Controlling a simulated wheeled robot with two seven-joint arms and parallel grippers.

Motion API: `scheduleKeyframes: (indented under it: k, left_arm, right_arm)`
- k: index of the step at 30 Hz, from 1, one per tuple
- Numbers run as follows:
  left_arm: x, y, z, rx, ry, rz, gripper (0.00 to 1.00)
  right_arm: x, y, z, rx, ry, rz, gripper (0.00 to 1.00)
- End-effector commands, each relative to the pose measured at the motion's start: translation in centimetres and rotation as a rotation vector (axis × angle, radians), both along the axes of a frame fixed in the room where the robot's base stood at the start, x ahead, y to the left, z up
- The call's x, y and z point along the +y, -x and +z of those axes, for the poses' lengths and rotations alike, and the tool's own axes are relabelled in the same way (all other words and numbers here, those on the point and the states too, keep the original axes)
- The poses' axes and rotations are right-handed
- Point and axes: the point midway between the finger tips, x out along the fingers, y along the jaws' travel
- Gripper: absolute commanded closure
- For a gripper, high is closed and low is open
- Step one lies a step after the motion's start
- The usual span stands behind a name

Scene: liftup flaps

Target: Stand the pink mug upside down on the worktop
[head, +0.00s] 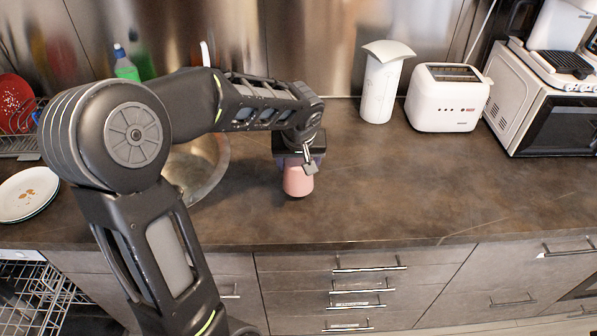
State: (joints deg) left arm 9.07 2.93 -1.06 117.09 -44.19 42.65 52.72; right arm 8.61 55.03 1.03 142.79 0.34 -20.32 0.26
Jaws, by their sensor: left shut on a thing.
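The pink mug (298,182) is at the middle of the view, over the worktop (400,190) to the right of the sink. My left gripper (308,163) is above it and shut on it. The gripper covers the upper part of the mug, so its handle and its opening are not clear. I cannot tell whether the mug touches the worktop or hangs just above it. My right gripper is not in view.
The sink (205,165) lies left, partly behind my arm. Plates (27,193) sit at the far left. The worktop's right front is clear.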

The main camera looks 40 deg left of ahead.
Motion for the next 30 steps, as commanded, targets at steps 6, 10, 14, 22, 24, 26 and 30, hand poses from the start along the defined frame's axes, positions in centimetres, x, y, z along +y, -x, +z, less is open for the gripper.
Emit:
scheduleKeyframes:
  k: [6,10,14,22,24,26,30]
  left_arm:
    - [-0.1,0.1,-1.8,0.004,0.001,-0.001,0.90]
    - [-0.1,0.0,-3.4,0.001,0.000,-0.003,0.90]
    - [-0.1,0.0,-3.7,-0.001,0.001,-0.002,0.90]
    - [-0.1,0.0,-4.0,-0.002,0.001,-0.002,0.90]
    - [0.0,0.0,-4.0,0.000,0.000,-0.001,0.34]
    - [0.0,0.0,-4.0,0.000,0.000,-0.001,0.29]
    - [0.0,0.0,-4.0,0.000,0.001,-0.001,0.17]
  right_arm:
    - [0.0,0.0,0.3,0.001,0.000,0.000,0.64]
    - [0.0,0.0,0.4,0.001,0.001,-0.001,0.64]
    - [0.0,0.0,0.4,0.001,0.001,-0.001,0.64]
    - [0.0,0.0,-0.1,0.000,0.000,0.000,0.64]
    - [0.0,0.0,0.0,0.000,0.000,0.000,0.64]
    - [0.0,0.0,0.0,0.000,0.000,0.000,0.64]
    - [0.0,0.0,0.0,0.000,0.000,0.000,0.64]
